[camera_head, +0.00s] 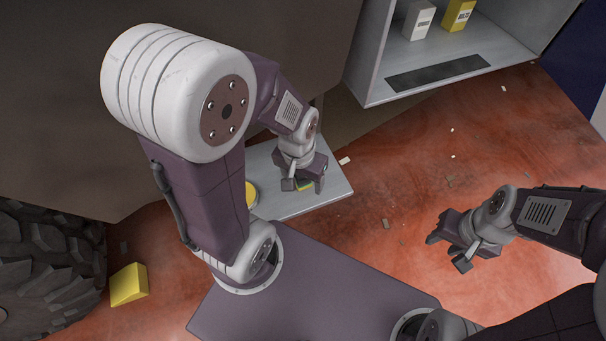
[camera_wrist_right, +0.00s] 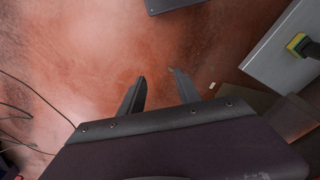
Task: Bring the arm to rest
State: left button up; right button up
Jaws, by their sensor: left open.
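My left gripper (camera_head: 305,187) is open and points down over a light grey panel (camera_head: 285,208) beside the truck. A small yellow-green item (camera_head: 304,185) shows at its fingers; I cannot tell whether they touch it. In the right wrist view a yellow-green and black object (camera_wrist_right: 300,44) lies on the grey panel (camera_wrist_right: 272,62). My right gripper (camera_head: 447,248) hangs over the red floor at the right of the head view. In its wrist view its two fingers (camera_wrist_right: 157,77) stand apart with only floor between them.
A yellow wedge (camera_head: 129,284) lies by the big tyre (camera_head: 45,265). A yellow round item (camera_head: 251,194) is partly hidden behind my left arm. An open grey cabinet (camera_head: 375,85) holds a white box (camera_head: 418,20) and a yellow box (camera_head: 459,14). Red floor (camera_head: 480,135) with small scraps lies open at right.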

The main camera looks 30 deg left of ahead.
notch_tip(320, 180, up, 14)
jog(key=p, duration=1.3)
jog(key=shift+w+f, duration=0.15)
jog(key=shift+f, duration=0.1)
jog(key=o, duration=0.4)
jog(key=shift+f, duration=0.5)
jog(key=shift+c, duration=0.2)
